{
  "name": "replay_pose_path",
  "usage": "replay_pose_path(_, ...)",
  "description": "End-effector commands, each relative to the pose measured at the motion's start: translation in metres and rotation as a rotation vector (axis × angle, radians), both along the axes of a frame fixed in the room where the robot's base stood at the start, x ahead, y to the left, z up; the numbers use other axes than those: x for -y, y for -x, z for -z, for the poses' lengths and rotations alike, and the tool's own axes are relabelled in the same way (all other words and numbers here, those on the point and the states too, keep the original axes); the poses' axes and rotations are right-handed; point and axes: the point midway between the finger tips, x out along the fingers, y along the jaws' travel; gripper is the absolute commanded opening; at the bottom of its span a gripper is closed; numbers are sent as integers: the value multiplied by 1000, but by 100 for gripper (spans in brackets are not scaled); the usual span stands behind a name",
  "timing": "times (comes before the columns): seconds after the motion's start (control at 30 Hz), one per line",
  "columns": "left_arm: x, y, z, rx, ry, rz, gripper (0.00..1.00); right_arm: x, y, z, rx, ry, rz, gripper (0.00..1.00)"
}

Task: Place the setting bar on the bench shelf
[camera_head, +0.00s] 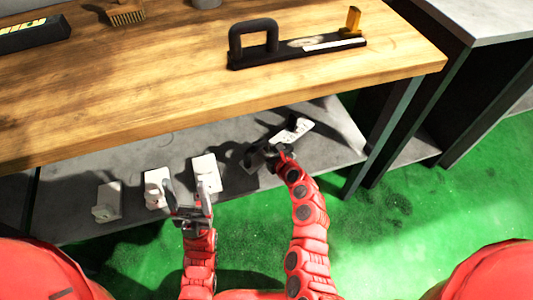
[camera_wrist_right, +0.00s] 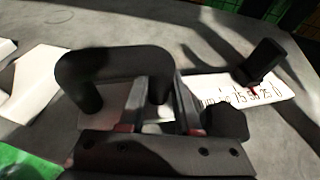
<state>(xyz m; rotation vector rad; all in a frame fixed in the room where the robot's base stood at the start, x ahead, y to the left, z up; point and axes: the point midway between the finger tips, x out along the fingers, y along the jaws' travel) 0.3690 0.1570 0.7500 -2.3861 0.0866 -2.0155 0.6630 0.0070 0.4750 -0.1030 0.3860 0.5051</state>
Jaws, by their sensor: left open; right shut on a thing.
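The setting bar, with a white number scale (camera_head: 293,131) and a black arched handle, is at the bench shelf (camera_head: 325,150), toward its right end. In the right wrist view, the setting bar's handle (camera_wrist_right: 110,65) passes between my fingers. My right gripper (camera_head: 262,152) is shut on it; the fingers also show in the wrist view (camera_wrist_right: 162,105). I cannot tell whether the bar touches the shelf or hangs just above it. My left gripper (camera_head: 189,190) is open and empty, in front of the white blocks near the shelf's front edge.
Several white blocks, one of them here (camera_head: 205,172), stand along the shelf left of the bar. A similar black bar with a handle and gold knob (camera_head: 297,48) lies on the wooden bench top (camera_head: 130,90). A bench leg (camera_head: 370,150) stands at the right.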

Motion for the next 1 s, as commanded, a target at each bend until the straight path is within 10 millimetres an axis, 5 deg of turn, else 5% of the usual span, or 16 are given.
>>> replay_pose_path(0.17, 0, 0, 4, 0, 0, 0, 69, 5, -9, 1, 4, -1, 3, 0)
replay_pose_path(0.43, 0, 0, 25, 0, 0, 0, 69, 4, -9, 35, 4, 0, 2, 0)
replay_pose_path(0.73, 0, 0, 23, 0, 0, 0, 69, 5, -9, 35, 4, -1, 4, 0)
replay_pose_path(0.77, 0, 0, 24, 0, 0, 0, 69, 5, -8, 36, 3, -1, 4, 34)
replay_pose_path(0.9, 0, 0, 23, 0, 0, 0, 69, 4, -8, 36, 2, -1, 3, 59)
replay_pose_path(1.0, 0, 0, 23, 0, 0, 0, 69, 4, -8, 36, 2, -1, 3, 62)
